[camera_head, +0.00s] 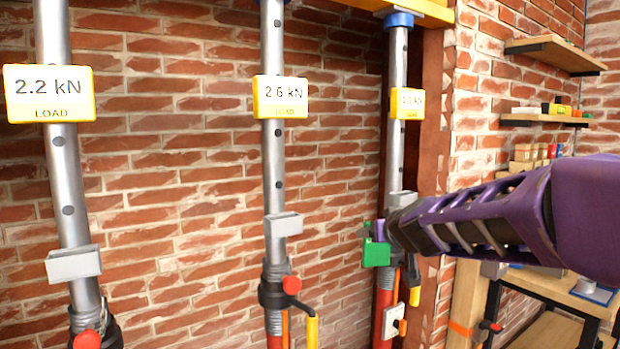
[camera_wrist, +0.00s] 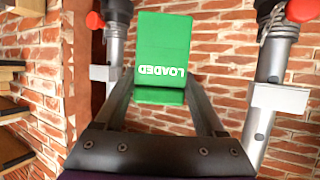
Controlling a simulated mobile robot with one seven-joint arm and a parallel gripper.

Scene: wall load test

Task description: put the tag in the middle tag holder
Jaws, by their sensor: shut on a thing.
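The green tag (camera_head: 376,254) is held in my gripper (camera_head: 382,236), in front of the right-hand post in the head view. In the wrist view the tag (camera_wrist: 163,50) sits between the two fingers and shows "LOADED" upside down. The middle tag holder (camera_head: 284,225) is a small pale grey box on the middle post, with no tag seen in it. It lies left of my gripper and apart from it. In the wrist view the grey holder at the right (camera_wrist: 280,97) appears to be this one.
A left holder (camera_head: 73,264) and a partly hidden right holder (camera_head: 402,198) are on the other posts. Yellow-edged load signs (camera_head: 280,97) hang above. Red knobs and a yellow handle (camera_head: 312,331) stick out below. Shelves (camera_head: 553,54) and a bench are at the right.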

